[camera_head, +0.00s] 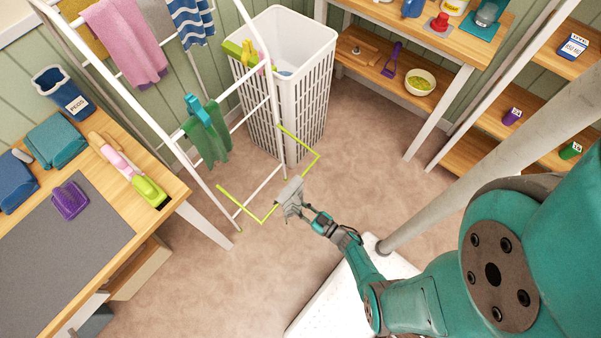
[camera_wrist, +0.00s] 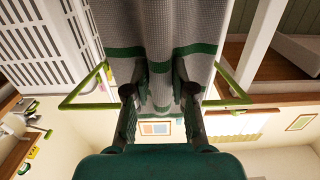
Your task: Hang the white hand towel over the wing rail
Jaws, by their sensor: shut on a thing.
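The towel (camera_wrist: 160,30) looks pale grey-white with dark green stripes in the wrist view, where it hangs in folds. My gripper (camera_wrist: 158,92) is shut on it, one dark finger on each side. In the head view, the towel (camera_head: 291,190) is a small pale bundle at my gripper (camera_head: 301,210). The wing rail is the lime-green frame (camera_head: 311,165) sticking out from the white drying rack. The towel overlaps the middle of its outer bar; the bar (camera_wrist: 85,106) shows on both sides of the towel in the wrist view. I cannot tell whether the towel rests on the bar.
The white rack (camera_head: 160,125) carries a pink towel (camera_head: 125,40), a striped cloth (camera_head: 192,20) and a green cloth (camera_head: 208,140). A white laundry basket (camera_head: 305,50) stands behind the wing rail. A wooden table (camera_head: 165,203) is at left. Floor right of the rail is clear.

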